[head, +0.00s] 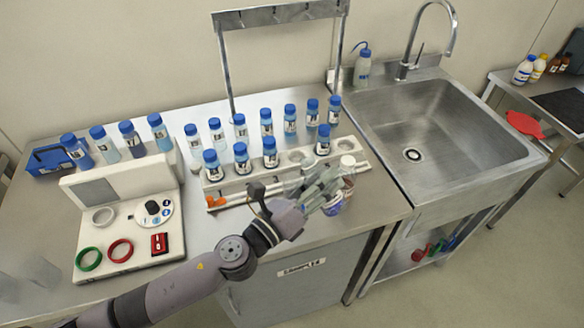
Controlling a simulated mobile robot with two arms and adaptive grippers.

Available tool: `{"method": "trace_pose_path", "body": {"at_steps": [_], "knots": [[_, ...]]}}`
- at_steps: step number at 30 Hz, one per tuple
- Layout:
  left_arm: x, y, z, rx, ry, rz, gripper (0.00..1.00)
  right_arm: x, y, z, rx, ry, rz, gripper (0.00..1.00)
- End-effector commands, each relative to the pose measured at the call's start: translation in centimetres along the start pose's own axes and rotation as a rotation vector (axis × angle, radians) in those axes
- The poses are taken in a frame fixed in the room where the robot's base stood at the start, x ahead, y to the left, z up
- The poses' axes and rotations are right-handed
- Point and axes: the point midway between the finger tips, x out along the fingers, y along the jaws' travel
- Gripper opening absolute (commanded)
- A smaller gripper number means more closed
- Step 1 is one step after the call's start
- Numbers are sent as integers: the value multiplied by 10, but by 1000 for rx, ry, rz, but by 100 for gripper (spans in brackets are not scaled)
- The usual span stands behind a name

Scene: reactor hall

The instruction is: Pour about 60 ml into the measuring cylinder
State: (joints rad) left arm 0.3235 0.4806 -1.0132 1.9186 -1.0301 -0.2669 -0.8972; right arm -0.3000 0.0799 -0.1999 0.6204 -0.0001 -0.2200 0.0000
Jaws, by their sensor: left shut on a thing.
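My left gripper (326,186) reaches in from the lower left over the front of the steel bench. I cannot tell how full the bottle is. I cannot make out the measuring cylinder for sure. Faint clear vessels (36,266) stand at the lower left edge, too blurred to name. My right gripper is not in view.
A white rack (214,193) with several blue-capped bottles (240,157) stands behind the gripper. A control panel with rings (130,230) is to the left. A sink (440,130) with a tap is at the right. A squeeze bottle (362,68) stands behind it.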

Motion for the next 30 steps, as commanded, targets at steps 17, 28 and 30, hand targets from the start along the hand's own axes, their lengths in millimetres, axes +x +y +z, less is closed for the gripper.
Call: {"method": "trace_pose_path", "body": {"at_steps": [17, 28, 30], "knots": [[-5, 39, -52, 203, 27, 2, 12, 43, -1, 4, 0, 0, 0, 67], [-4, 33, -68, 612, 82, 6, 12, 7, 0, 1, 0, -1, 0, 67], [-4, 33, -70, 655, 88, 6, 12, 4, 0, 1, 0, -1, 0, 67]]}}
